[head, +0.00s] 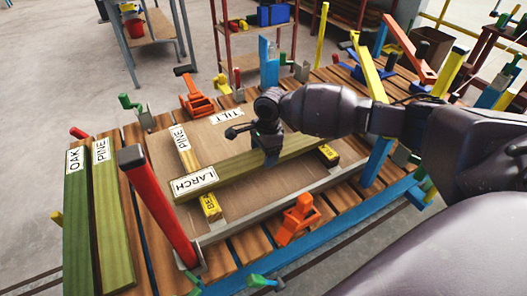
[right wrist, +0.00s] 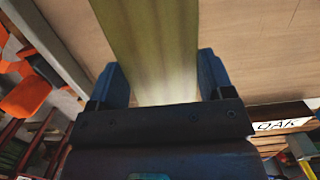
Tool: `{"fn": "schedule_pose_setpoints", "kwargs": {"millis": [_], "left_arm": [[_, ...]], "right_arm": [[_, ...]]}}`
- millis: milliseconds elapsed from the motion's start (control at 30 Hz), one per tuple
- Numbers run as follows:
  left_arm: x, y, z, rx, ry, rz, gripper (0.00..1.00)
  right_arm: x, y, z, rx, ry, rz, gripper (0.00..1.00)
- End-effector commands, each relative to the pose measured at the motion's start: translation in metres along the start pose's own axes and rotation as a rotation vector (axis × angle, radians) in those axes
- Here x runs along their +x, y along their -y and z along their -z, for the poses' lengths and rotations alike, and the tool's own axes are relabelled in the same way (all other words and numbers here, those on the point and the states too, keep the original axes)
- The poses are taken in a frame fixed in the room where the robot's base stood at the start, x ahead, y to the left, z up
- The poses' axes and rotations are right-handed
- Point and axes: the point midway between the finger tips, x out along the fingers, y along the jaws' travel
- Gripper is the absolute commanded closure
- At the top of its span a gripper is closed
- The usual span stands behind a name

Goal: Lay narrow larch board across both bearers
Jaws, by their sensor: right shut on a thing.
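The larch board (head: 235,170) is a greenish-yellow plank with a white LARCH label at its left end. My right gripper (head: 268,140) is shut on it near its middle, from above. In the right wrist view the board (right wrist: 157,45) runs between the two fingers (right wrist: 160,85). One yellow bearer (head: 211,207) shows just below the board's labelled end. The other yellow bearer (head: 328,154) shows near its right end. The board spans from one to the other; I cannot tell whether it touches them. My left gripper is out of view.
A board labelled PINE (head: 187,155) lies behind the larch board on the brown panel (head: 240,205). Longer OAK (head: 77,225) and PINE (head: 112,225) boards lie at the left of the slatted table. A red post (head: 158,205) and orange clamps (head: 298,218) stand around the panel.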

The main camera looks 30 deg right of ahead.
Motion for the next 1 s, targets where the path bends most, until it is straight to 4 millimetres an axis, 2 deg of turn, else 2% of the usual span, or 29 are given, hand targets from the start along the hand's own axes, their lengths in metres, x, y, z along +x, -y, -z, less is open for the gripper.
{"fn": "schedule_pose_setpoints", "kwargs": {"millis": [100, 133, 267, 633, 767, 1000], "left_arm": [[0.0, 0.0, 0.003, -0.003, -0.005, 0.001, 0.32], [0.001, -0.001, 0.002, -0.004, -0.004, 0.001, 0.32], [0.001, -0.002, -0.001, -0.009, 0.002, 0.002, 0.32], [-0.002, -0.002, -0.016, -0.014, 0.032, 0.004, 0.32], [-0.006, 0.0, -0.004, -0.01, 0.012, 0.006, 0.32], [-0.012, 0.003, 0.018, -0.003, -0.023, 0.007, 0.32]], "right_arm": [[0.001, 0.001, 0.0, 0.0, 0.002, 0.003, 0.7], [0.002, 0.0, 0.0, 0.0, 0.0, 0.001, 0.21], [0.002, 0.0, 0.0, 0.0, 0.0, 0.0, 0.01], [0.0, 0.0, 0.0, 0.0, 0.0, -0.001, 0.0], [-0.02, 0.001, -0.001, 0.0, 0.001, 0.007, 0.0], [-0.069, 0.001, -0.001, -0.001, 0.002, 0.009, 0.0]]}}
